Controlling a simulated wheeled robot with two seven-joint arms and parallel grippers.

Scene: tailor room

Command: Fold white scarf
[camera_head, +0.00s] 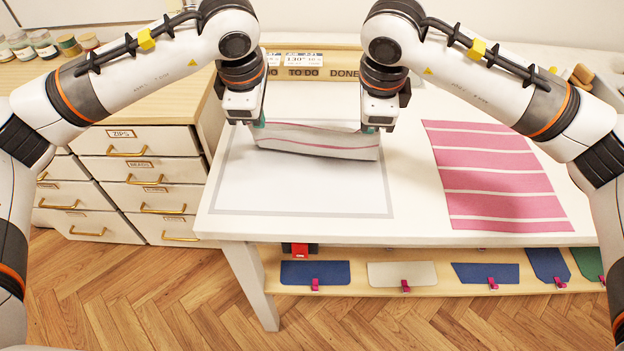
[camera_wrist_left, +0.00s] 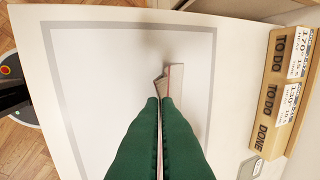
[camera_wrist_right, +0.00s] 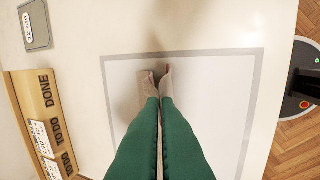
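The white scarf (camera_head: 315,140) has pink stripes and a greyish look. It hangs between my two grippers over the white, grey-bordered area of the table. My left gripper (camera_head: 258,124) is shut on its upper left corner, and the scarf shows between the green fingers in the left wrist view (camera_wrist_left: 172,88). My right gripper (camera_head: 372,128) is shut on its upper right corner, and the scarf shows at the fingertips in the right wrist view (camera_wrist_right: 165,85). The scarf's lower edge is near the table; I cannot tell whether it touches.
A pink scarf with white stripes (camera_head: 494,180) lies flat on the right of the table. A wooden TO DO / DONE rack (camera_head: 318,74) stands at the back. A drawer cabinet (camera_head: 135,170) is on the left. The front of the grey-bordered area (camera_head: 300,195) is clear.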

